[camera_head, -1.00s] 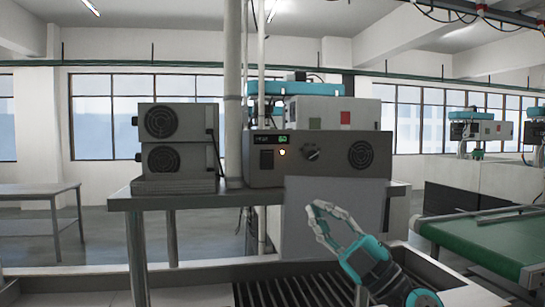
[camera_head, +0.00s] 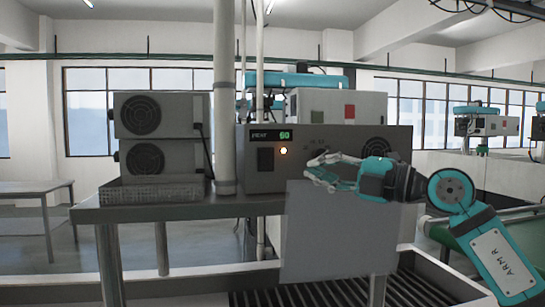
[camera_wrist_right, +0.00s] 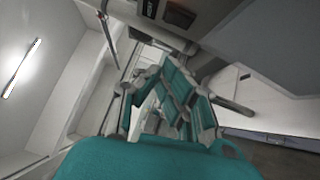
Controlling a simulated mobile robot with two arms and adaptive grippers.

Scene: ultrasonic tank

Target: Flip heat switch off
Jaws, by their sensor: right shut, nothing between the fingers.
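The heat control box (camera_head: 345,133) is grey and stands on the metal shelf. Its face carries a green lit display (camera_head: 286,135), a dark heat switch (camera_head: 265,159) at the left and a glowing indicator light (camera_head: 284,151). The switch also shows at the top of the right wrist view (camera_wrist_right: 180,17); which way it is tipped I cannot tell. My right gripper (camera_head: 312,164) is shut and empty, in front of the box, to the right of the switch and apart from it. It partly covers the dial and fan grille. My left gripper is not in view.
Two stacked grey fan units (camera_head: 145,140) stand left of the box, beyond a vertical pipe (camera_head: 225,100). A grey panel (camera_head: 338,232) hangs below the box. A tank with a slatted bottom (camera_head: 330,294) lies below. The space before the switch is clear.

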